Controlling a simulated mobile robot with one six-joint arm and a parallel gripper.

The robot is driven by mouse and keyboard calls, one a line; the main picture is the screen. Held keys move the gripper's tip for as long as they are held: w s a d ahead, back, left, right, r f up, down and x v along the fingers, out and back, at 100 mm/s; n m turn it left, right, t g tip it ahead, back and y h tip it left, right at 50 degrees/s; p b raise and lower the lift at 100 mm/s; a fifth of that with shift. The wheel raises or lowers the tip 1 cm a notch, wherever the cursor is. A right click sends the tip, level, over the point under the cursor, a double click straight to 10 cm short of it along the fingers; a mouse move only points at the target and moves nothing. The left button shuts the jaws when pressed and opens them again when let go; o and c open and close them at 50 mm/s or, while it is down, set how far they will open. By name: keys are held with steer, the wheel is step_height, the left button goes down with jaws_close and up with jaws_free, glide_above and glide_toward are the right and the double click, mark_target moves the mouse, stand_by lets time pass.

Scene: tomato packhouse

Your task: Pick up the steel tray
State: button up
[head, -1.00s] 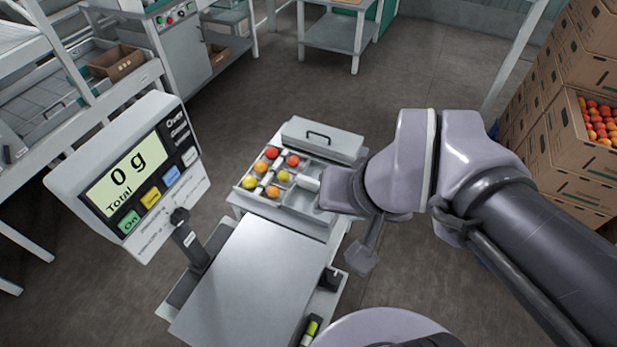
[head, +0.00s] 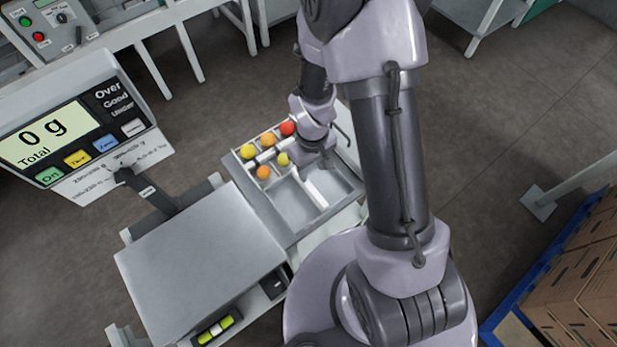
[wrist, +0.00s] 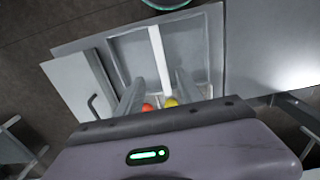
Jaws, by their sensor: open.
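The grey metal tray (head: 290,206) has several compartments and stands beyond the scale in the head view. Yellow, orange and red tomatoes (head: 263,172) lie in its left compartments, and the right and front ones look empty. My gripper (wrist: 158,88) is open above the tray. In the wrist view its two fingers stand apart over the tray (wrist: 133,54), with a white divider between them and a red and a yellow tomato close to the finger bases. In the head view my wrist hides the fingers and the tray's far part. I cannot tell whether the fingers touch it.
A scale with a flat plate (head: 200,262) and a display (head: 60,140) reading 0 g stands left of the tray. A grey lid (wrist: 82,84) with a handle lies beside the tray. Cardboard boxes (head: 575,290) stand at right. Open floor lies between.

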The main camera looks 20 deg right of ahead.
mark_target(309, 186)
step_height(309, 186, down, 7)
steer(key=shift+r+b, duration=0.15)
steer(key=shift+b, duration=0.85)
steer(key=f+b, duration=0.1)
steer(key=f, duration=0.1)
steer(key=f+b, duration=0.2)
steer(key=f, duration=0.1)
steer(key=shift+w+a+f, duration=0.2)
steer(key=shift+f, duration=0.15)
steer(key=shift+r, duration=0.15)
jaws_close()
